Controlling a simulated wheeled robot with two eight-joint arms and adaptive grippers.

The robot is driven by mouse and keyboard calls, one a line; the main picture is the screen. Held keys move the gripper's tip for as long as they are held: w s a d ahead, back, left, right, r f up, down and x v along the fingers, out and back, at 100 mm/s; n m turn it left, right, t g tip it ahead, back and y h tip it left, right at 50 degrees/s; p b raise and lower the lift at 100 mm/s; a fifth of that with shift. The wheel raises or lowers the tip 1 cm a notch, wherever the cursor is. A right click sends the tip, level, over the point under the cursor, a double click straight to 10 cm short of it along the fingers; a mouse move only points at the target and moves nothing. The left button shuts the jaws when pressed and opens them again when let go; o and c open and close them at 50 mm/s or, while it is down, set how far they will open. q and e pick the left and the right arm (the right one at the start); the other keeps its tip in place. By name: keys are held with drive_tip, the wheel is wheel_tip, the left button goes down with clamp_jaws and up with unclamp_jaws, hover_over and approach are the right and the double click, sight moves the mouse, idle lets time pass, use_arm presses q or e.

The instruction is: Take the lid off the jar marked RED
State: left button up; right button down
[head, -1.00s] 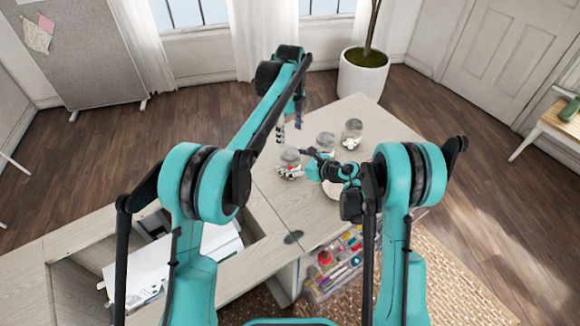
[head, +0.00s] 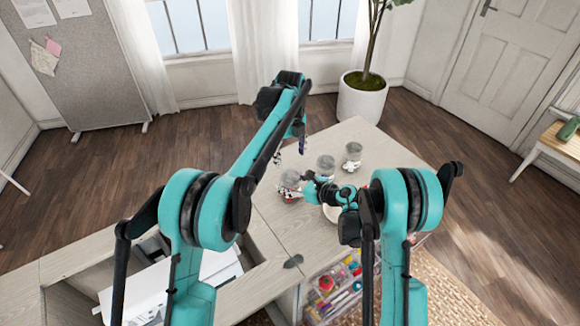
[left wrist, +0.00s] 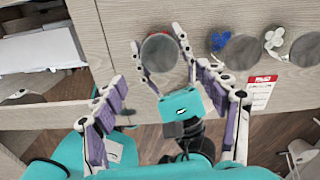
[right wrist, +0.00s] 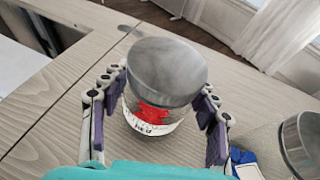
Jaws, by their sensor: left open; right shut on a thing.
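My left gripper (left wrist: 160,80) is open and empty above the jar, fingers pointing down, apart from the lid. In the head view its tips are partly hidden by its arm.
Two more lidded jars (head: 326,163) (head: 352,153) stand behind and right, with blue and white pieces beside them in the left wrist view. A red and white card (left wrist: 262,94) lies close by. An open compartment (head: 255,245) lies front left.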

sight(290, 176)
use_arm(q)
drive_tip(key=m, duration=0.4)
drive_tip(key=shift+m, duration=0.4)
drive_tip(key=shift+f+m, duration=0.2)
drive_tip(key=shift+m, duration=0.3)
wheel_tip(290, 176, down, 8)
drive_tip(key=shift+r, duration=0.2)
drive_tip(key=c, duration=1.2)
